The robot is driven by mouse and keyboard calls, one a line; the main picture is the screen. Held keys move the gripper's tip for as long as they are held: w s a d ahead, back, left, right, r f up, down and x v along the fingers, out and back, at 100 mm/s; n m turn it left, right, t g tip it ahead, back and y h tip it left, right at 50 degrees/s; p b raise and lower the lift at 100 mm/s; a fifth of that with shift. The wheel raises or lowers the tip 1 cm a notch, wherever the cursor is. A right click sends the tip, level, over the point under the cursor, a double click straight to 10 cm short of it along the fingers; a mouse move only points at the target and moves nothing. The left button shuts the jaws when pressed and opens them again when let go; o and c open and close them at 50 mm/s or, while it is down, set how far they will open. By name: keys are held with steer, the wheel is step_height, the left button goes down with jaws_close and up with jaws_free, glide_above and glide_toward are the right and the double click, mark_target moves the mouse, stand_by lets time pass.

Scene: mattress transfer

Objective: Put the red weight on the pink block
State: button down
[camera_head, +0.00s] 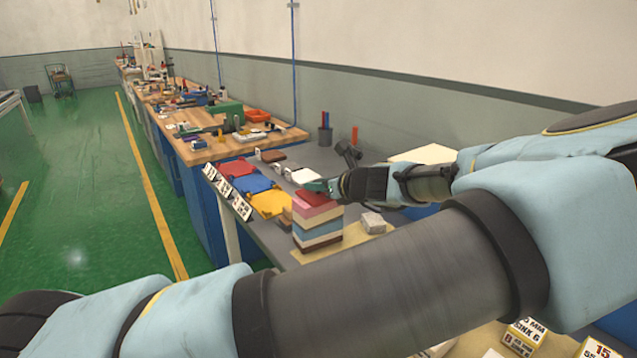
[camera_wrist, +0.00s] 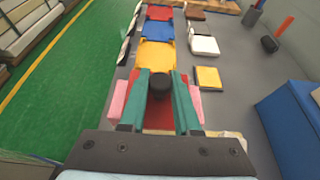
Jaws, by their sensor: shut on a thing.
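My gripper (camera_head: 326,186) is over the layered stack near the table's front edge. In the wrist view its two green fingers (camera_wrist: 167,88) are shut on the round black knob of the red weight (camera_wrist: 158,117). In the head view the red weight (camera_head: 313,198) is at the top of the stack, directly over the pink block (camera_head: 316,211). Pink edges (camera_wrist: 118,100) show on both sides of the fingers in the wrist view. I cannot tell whether the weight rests on the pink block or hangs just above it. Pale, blue and dark layers lie below the pink.
Red (camera_head: 237,167), blue (camera_head: 252,184) and yellow (camera_head: 270,203) pads lie in a row beyond the stack, with number cards (camera_head: 228,190) along the edge. A white pad (camera_head: 305,175) and a grey block (camera_head: 374,222) lie nearby. A blue box (camera_wrist: 290,120) stands at right.

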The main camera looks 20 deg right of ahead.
steer(key=c, duration=0.6)
jaws_free()
steer(key=shift+b+v, duration=1.05)
steer(key=shift+v, duration=4.95)
steer(key=shift+r, duration=0.1)
